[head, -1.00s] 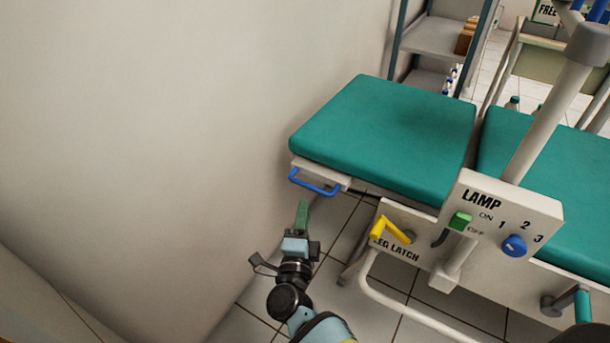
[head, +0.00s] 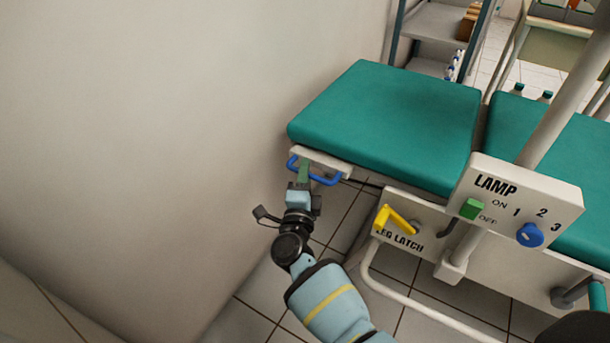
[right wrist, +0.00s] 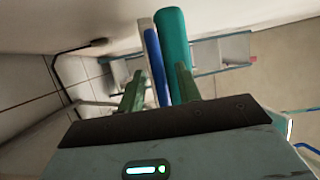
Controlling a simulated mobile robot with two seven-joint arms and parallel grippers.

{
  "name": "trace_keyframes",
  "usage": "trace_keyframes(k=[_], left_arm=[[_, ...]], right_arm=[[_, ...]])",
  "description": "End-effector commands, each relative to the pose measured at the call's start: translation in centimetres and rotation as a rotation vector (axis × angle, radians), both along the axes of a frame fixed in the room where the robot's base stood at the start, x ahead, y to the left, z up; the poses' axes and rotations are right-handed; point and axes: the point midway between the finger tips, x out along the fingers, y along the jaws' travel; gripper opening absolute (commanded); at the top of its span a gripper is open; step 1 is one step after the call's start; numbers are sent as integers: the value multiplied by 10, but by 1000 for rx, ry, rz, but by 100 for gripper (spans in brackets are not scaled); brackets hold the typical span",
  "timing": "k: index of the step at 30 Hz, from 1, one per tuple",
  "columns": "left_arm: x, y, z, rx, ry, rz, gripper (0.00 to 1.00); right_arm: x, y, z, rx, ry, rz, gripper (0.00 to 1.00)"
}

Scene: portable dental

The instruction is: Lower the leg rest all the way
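The leg rest (head: 385,120) is a teal padded panel, roughly level with the seat in the head view. A blue pull handle (head: 327,181) is on a pale bracket at its near left end. My right gripper (head: 304,170) is at this handle. In the right wrist view its green fingers (right wrist: 158,72) stand apart, with the blue handle (right wrist: 154,60) showing between them; contact cannot be told. The teal pad edge (right wrist: 172,45) shows alongside. The yellow leg latch lever (head: 392,219) is on the side panel, tilted. My left gripper is out of view.
A lamp box (head: 515,205) with a green switch and blue knob is right of the latch. A white tube frame (head: 400,300) runs below. A bare wall (head: 150,150) is close on the left. Shelves (head: 437,35) stand behind. Tiled floor shows under the leg rest.

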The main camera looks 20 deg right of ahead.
Motion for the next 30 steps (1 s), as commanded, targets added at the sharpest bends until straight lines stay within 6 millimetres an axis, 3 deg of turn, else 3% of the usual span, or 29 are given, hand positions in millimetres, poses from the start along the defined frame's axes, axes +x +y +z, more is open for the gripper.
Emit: trace_keyframes(k=[10,18,30], left_arm=[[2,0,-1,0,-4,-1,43],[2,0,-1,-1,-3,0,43],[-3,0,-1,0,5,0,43]], right_arm=[[4,-3,1,-1,0,0,34],[4,-3,1,0,0,0,0],[4,-4,-1,-2,4,-1,0]])
